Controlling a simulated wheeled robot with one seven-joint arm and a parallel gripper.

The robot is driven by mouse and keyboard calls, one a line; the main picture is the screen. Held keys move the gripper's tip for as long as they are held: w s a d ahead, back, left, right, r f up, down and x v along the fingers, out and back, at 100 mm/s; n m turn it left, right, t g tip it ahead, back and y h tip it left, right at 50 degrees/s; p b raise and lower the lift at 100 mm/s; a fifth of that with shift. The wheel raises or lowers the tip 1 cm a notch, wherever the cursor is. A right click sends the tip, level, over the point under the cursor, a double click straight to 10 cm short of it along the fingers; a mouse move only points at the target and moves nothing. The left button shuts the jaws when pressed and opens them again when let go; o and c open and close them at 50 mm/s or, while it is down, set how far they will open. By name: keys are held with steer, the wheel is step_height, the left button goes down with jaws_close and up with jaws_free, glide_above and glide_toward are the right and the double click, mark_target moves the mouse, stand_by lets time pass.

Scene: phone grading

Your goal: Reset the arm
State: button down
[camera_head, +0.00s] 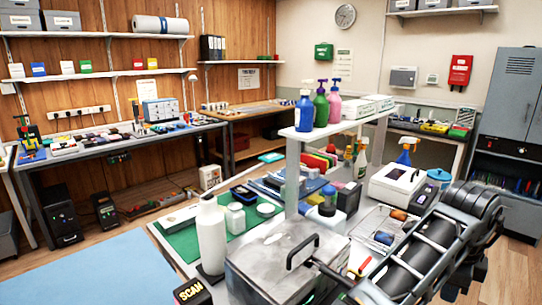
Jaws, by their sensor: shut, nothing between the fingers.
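My arm (425,255) shows at the lower right as dark links with a thick black joint at the upper end. It reaches over the right part of the workbench and runs out of the bottom of the picture.
The cluttered bench holds a grey metal box (285,262) with a black handle, a white bottle (211,238), a green mat (184,240), a wire rack and a white device (397,184). A raised shelf carries three pump bottles. Blue floor (80,275) lies clear at left.

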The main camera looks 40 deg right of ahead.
steer(key=d+r+n+t+h, duration=0.2)
steer(key=d+r+n+h, duration=0.9)
steer(key=d+r+h, duration=0.1)
steer(key=w+a+f+n+t+y, duration=0.1)
steer(key=w+a+f+n+t, duration=0.1)
steer(key=w+a+n+t, duration=0.65)
steer(key=s+a+f+n+t+y, duration=0.2)
steer(key=s+a+f+n+y, duration=0.15)
steer(key=a+n, duration=0.35)
steer(key=s+a+f+n+t+y, duration=0.3)
steer(key=a+f+n+y, duration=0.15)
steer(key=a, duration=0.55)
steer(key=s+a+n+y, duration=0.2)
steer(key=s+a+y, duration=0.3)
steer(key=s+a, duration=0.9)
steer(key=a, duration=0.4)
steer(key=shift+s+a, duration=0.3)
steer(key=shift+s, duration=0.1)
